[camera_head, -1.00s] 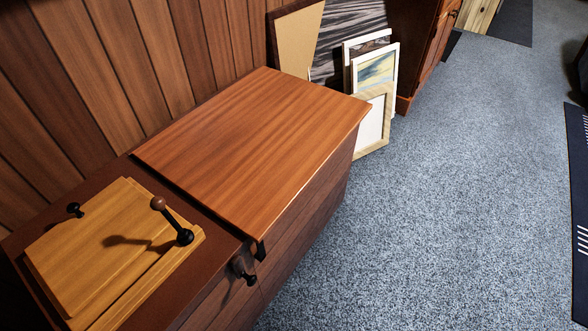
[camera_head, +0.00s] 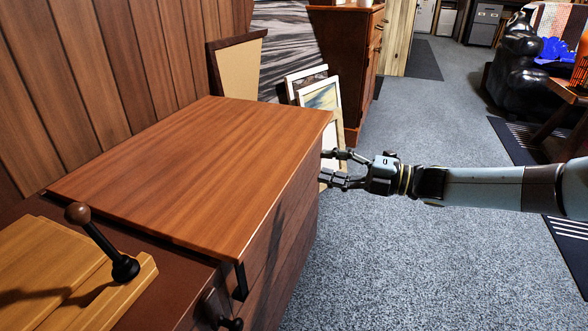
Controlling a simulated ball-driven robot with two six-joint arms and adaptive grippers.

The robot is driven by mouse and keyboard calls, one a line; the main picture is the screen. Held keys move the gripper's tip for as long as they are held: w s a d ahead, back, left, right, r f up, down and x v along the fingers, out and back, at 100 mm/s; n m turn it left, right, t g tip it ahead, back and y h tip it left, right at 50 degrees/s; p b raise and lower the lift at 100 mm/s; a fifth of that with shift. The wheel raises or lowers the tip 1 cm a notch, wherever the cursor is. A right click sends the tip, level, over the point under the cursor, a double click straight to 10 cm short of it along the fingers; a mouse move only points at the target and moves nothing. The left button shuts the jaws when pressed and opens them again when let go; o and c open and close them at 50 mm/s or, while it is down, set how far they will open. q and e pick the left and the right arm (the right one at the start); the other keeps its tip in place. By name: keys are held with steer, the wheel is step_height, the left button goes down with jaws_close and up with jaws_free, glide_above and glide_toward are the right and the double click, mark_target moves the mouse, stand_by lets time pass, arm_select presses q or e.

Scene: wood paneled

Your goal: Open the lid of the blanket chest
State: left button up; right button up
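The blanket chest (camera_head: 200,165) stands against the panelled wall, and its reddish wooden lid lies flat and closed on top. My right gripper (camera_head: 322,165) comes in from the right, with its fingers spread apart and nothing seen between them. Its fingertips are at the right end of the chest, just below the lid's edge; I cannot tell whether they touch it. My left gripper is not in view.
A light wooden box with a knobbed lever (camera_head: 100,243) sits at the near left. Framed pictures (camera_head: 318,97) lean behind the chest, beside a brown cabinet (camera_head: 343,50). Grey carpet (camera_head: 400,260) is clear to the right. A black sofa (camera_head: 515,65) stands at the far right.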

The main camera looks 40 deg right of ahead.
mark_target(304, 161)
steer(key=b+x, duration=0.2)
steer(key=x, duration=0.4)
steer(key=shift+w+a, duration=0.1)
steer(key=shift+w, duration=0.15)
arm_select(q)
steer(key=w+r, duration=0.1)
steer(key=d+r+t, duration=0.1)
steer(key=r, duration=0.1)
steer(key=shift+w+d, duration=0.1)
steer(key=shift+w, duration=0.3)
arm_select(e)
steer(key=shift+c, duration=0.4)
jaws_close()
